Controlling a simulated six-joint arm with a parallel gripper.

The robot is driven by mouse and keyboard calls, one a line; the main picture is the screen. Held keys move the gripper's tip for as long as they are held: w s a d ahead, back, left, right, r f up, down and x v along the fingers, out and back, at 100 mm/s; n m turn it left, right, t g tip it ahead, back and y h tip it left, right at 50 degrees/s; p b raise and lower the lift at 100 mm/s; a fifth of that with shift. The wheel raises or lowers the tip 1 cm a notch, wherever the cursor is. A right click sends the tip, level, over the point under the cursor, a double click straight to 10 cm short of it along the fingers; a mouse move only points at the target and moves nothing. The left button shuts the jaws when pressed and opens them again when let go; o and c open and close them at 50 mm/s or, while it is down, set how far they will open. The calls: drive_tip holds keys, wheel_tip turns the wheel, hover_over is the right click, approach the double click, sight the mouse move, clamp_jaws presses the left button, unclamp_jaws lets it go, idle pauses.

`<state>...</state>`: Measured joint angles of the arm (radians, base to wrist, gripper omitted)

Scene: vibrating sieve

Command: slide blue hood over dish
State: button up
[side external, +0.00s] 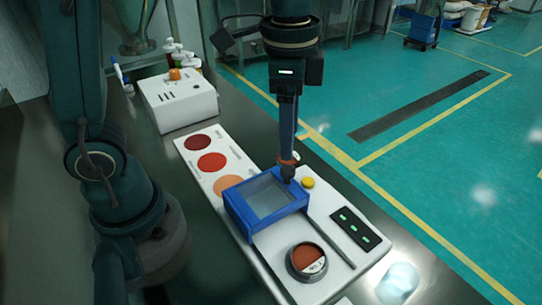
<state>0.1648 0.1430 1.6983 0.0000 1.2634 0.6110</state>
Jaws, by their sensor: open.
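The blue hood (235,211) is a blue box-shaped frame with a greyish clear top, sitting on the white base of the device. The round dish (307,262) has a dark rim and reddish-brown contents with a pale patch. It lies uncovered on the base, in front of the hood and to its lower right, apart from it. My gripper (288,172) points down at the hood's back right corner, close to a small dark knob there. The fingers look narrow from this side, and I cannot tell whether they touch the knob. My gripper is open.
A thin rail (329,240) runs along the base beside the hood and dish. A dark panel with green lights (360,229) and a yellow button (308,183) are to the right. A chart with red and orange discs (212,162) lies behind left. A white box (178,103) stands farther back.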

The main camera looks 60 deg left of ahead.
sight(288, 168)
drive_tip(key=shift+d+f, duration=0.15)
drive_tip(key=shift+f, duration=0.65)
drive_tip(key=shift+s+f, duration=0.1)
drive_tip(key=shift+f, duration=2.2)
clamp_jaws()
drive_tip(key=shift+r, duration=0.1)
